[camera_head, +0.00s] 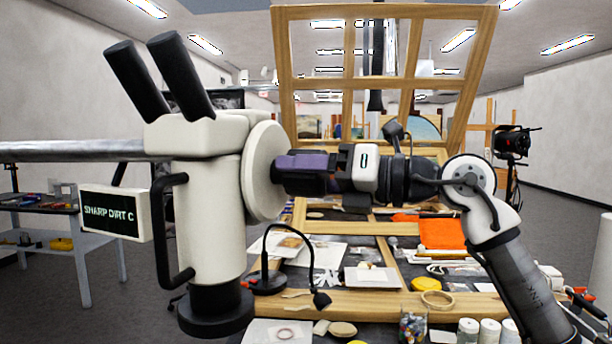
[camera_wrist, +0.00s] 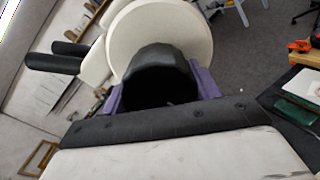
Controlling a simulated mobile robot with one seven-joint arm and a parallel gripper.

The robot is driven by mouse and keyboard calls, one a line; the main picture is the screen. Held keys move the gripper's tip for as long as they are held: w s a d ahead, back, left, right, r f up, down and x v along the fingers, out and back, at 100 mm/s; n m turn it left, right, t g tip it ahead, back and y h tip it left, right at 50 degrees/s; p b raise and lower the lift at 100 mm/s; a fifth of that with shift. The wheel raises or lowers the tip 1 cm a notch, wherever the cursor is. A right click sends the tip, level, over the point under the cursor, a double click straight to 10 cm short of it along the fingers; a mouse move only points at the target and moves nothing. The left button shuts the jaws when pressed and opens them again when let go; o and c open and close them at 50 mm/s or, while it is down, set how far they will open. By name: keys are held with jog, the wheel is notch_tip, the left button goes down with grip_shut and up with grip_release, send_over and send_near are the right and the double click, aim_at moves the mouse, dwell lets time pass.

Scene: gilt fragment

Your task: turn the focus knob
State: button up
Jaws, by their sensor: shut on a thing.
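A white microscope (camera_head: 213,205) with two black eyepieces hangs on a grey bar at the left in the head view. Its side carries a large white disc (camera_head: 264,172), which also shows in the wrist view (camera_wrist: 140,32). In the wrist view the black focus knob (camera_wrist: 160,68) stands out from that disc, between my purple fingers. My gripper (camera_head: 284,168) is level, reaches the disc from the right and is shut on the knob. The fingers hide most of the knob in the head view. A small screen (camera_head: 113,213) on the microscope reads "SHARP DIRT C".
Below is a bench with a wooden frame (camera_head: 370,303), a black gooseneck lamp (camera_head: 270,282), papers, an orange cloth (camera_head: 441,233) and several jars. A large wooden lattice frame (camera_head: 385,84) stands behind my arm. A grey side table (camera_head: 75,245) is at the far left.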

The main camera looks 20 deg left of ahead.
jog(key=o, duration=1)
jog(key=d+b, duration=0.1)
jog(key=d, duration=0.6)
jog(key=d+b, duration=0.2)
jog(key=d, duration=0.5)
jog(key=shift+w, duration=0.2)
jog(key=shift+a, duration=0.1)
dwell(0.6)
